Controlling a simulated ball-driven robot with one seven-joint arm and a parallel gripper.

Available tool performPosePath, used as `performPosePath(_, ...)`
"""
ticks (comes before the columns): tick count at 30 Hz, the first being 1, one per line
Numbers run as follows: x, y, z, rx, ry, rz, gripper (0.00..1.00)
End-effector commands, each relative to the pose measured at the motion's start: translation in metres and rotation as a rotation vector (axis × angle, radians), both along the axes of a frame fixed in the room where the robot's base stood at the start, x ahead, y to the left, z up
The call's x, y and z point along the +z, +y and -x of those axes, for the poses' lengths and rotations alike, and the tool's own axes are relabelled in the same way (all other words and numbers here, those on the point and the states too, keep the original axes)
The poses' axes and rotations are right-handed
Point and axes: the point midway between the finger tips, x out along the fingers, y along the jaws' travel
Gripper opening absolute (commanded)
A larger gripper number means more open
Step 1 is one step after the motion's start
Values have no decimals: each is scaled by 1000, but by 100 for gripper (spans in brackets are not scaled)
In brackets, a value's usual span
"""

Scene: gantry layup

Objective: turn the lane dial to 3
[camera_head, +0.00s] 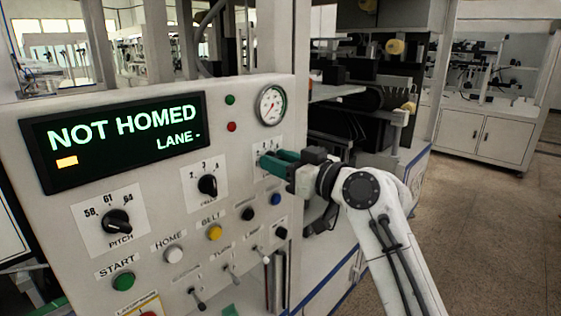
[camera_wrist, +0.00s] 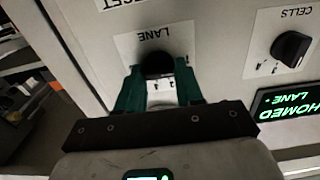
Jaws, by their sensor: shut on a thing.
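The lane dial (camera_wrist: 157,64) is a black knob on a white plate marked LANE, upside down in the wrist view. My gripper (camera_wrist: 156,76) has its two green fingers on either side of the knob and is shut on it. In the head view my gripper (camera_head: 268,160) reaches the panel from the right and covers most of the dial and its numbers. I cannot tell which number the dial points to. The display (camera_head: 120,135) reads NOT HOMED and LANE with a dash.
The pitch dial (camera_head: 117,222) and the cells dial (camera_head: 208,185) are on the same panel (camera_head: 60,235), left of my gripper. Several buttons and toggle switches sit below. A gauge (camera_head: 271,105) is just above my gripper. Open floor (camera_head: 490,230) lies to the right.

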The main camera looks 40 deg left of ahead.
Motion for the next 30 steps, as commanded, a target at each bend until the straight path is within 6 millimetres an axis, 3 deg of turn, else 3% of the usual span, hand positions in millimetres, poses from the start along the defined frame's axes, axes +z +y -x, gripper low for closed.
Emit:
performPosePath(14, 1, 0, 0, 1, 85, -8, 6)
performPosePath(30, 3, 0, -3, -1, 546, -45, 6)
